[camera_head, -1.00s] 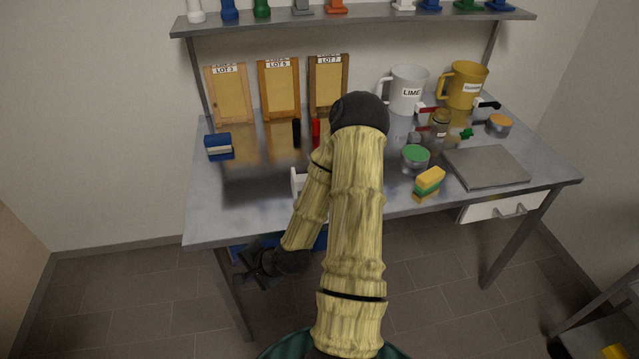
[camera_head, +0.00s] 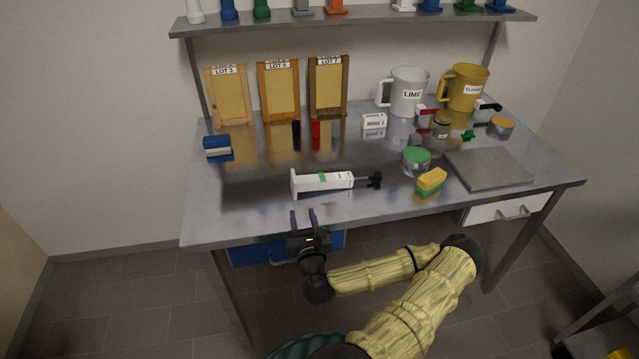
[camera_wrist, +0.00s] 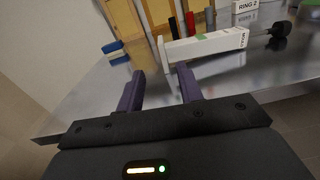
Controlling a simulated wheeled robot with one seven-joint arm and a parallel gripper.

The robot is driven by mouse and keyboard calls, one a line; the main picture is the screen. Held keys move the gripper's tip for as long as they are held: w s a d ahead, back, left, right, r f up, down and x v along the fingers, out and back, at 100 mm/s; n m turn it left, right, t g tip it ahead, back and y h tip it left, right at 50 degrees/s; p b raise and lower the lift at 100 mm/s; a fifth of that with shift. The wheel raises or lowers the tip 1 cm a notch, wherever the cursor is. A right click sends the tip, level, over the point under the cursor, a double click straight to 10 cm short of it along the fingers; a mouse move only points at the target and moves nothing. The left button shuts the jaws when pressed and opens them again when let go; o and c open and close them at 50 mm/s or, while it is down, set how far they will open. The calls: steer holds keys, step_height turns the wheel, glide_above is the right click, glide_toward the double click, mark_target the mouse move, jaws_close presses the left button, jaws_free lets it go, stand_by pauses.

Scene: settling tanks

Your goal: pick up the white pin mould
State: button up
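A long white piece with a flat end plate, a green mark, and a thin rod ending in a black knob lies on the metal table; I take it for the white pin mould (camera_head: 312,182).
A blue-and-white block (camera_head: 217,148) is at left. A green-lidded jar (camera_head: 416,161), a yellow-green sponge (camera_head: 430,183) and a grey plate (camera_head: 488,168) stand right. A small white box (camera_head: 374,120) labelled RING 2, mugs and boards are behind.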

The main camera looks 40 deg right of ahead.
steer(key=p, duration=0.3)
glide_toward(294, 176)
steer(key=x, duration=0.4)
steer(key=shift+w, duration=0.2)
steer(key=shift+w+d, duration=0.15)
steer(key=shift+w, duration=0.1)
steer(key=shift+p+x, duration=1.1)
steer(key=shift+x, duration=1.5)
steer(key=shift+s+f, duration=0.1)
steer(key=shift+f, duration=0.05)
jaws_close()
